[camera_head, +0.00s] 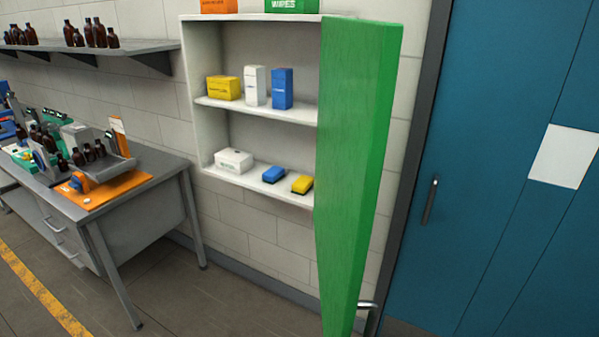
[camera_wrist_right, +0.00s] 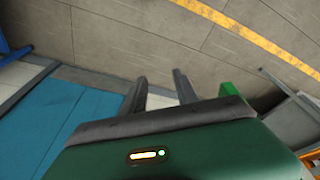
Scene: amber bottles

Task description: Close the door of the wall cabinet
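The wall cabinet (camera_head: 190,90) is white and hangs on the wall in the middle of the head view. Its green door (camera_head: 357,130) stands wide open, swung out from the cabinet's right side towards me. A metal handle (camera_head: 368,305) shows at the door's lower right edge. My right gripper (camera_wrist_right: 159,75) is seen only in the right wrist view, with its two dark fingers apart and nothing between them. A small green piece (camera_wrist_right: 228,89), perhaps the door's edge, shows just right of the fingers. My left gripper is in neither view.
Boxes such as a yellow one (camera_head: 224,88) stand on the cabinet's shelves. A grey workbench (camera_head: 150,190) with bottles is at the left, below a wall shelf (camera_head: 110,47). A blue door (camera_head: 480,150) is at the right. Floor (camera_head: 240,290) before the cabinet is clear.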

